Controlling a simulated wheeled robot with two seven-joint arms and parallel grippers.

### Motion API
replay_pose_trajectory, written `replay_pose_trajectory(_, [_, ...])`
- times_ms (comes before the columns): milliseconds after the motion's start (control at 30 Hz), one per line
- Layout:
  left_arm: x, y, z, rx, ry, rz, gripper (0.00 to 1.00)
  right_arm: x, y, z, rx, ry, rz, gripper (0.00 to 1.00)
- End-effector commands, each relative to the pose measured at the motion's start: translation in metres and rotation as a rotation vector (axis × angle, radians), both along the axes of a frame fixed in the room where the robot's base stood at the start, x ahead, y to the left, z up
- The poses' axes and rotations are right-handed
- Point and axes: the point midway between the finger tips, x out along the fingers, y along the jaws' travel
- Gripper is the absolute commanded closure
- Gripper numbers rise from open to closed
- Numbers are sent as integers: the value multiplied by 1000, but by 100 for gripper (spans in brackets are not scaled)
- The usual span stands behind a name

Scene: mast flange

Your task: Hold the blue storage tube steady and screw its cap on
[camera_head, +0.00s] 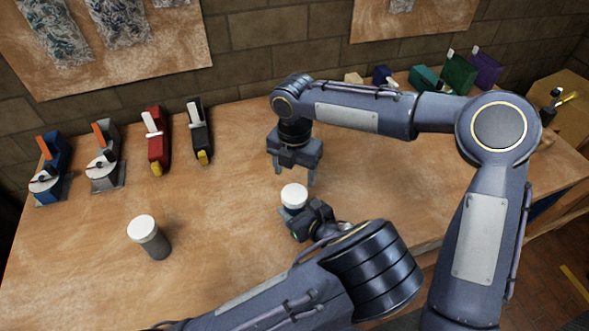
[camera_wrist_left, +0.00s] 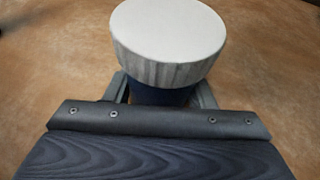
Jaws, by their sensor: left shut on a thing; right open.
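My left gripper (camera_head: 296,213) is shut on the blue storage tube and keeps it upright on the table. In the left wrist view the tube (camera_wrist_left: 162,96) shows as a dark blue band between the fingers; the rest of it is hidden. A white ribbed cap (camera_head: 294,194) sits on top of the tube, and it fills the upper middle of the wrist view (camera_wrist_left: 168,38). I cannot tell how tightly the cap is seated. My right gripper (camera_head: 295,177) is open, pointing down, just behind and above the cap, apart from it.
A grey tube (camera_head: 156,245) with a white cap stands at the left front. Tape dispensers (camera_head: 104,165) and red and black tools (camera_head: 157,145) stand along the back left. Several coloured boxes (camera_head: 459,75) stand at the back right. The wooden table (camera_head: 220,230) is clear around the tube.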

Motion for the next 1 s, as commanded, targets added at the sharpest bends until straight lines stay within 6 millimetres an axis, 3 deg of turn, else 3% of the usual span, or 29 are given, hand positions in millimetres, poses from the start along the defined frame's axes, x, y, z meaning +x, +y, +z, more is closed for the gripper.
replay_pose_trajectory(500, [0, 0, 0, -1, -1, 0, 100, 0, -1, -69, -1, 3, -2, 33])
replay_pose_trajectory(933, [0, 0, 0, -1, -1, 0, 100, 0, 0, -78, 0, 0, -3, 33])
replay_pose_trajectory(1000, [0, 0, 0, -1, -1, 0, 100, 0, 0, -78, 0, 0, -3, 41])
